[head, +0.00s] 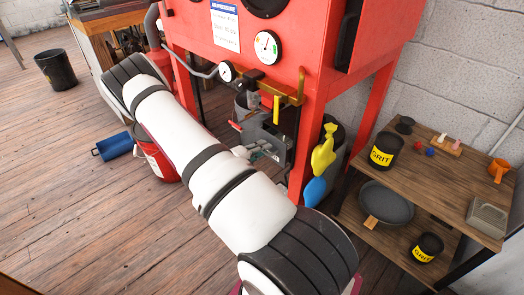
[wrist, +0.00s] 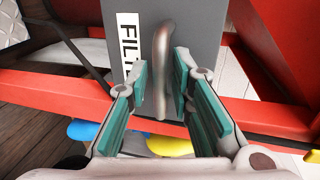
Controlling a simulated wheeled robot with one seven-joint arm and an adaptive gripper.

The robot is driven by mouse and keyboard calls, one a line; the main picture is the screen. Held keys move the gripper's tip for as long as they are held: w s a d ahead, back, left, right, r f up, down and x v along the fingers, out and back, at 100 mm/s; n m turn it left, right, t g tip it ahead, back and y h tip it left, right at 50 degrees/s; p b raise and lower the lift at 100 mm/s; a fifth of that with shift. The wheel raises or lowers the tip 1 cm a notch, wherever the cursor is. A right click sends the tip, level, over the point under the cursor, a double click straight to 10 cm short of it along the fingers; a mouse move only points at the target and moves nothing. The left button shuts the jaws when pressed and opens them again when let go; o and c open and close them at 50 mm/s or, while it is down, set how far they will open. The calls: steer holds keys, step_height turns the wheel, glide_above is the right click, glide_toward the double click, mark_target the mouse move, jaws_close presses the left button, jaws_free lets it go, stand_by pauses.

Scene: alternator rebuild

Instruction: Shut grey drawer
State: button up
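The grey drawer (wrist: 205,22) fills the upper middle of the wrist view, with a white label reading "FILT" and a curved metal handle (wrist: 162,60) on its front. My gripper (wrist: 159,85) is open, its teal-padded fingers on either side of the handle's lower part. The handle looks closer to the right finger; I cannot tell whether it touches. In the head view the grey drawer (head: 272,133) is under the red cabinet, partly hidden by my arm. My gripper (head: 264,152) is small there, in front of the drawer. How far the drawer stands out is hard to tell.
The red cabinet (head: 285,60) has legs and a red bar (wrist: 60,90) near my gripper. A yellow and blue glove-like item (head: 322,150) hangs right of the drawer. A red bucket (head: 155,160) stands left of my arm. A wooden shelf unit (head: 440,170) is at right.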

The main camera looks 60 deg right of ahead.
jaws_close()
steer(key=shift+d, duration=0.1)
steer(key=shift+r+x, duration=0.2)
steer(key=shift+x, duration=0.65)
steer(key=shift+r+x, duration=0.15)
steer(key=shift+x, duration=0.7)
steer(key=shift+d, duration=0.15)
steer(key=o, duration=0.5)
jaws_free()
steer(key=shift+d, duration=0.1)
steer(key=v, duration=1.2)
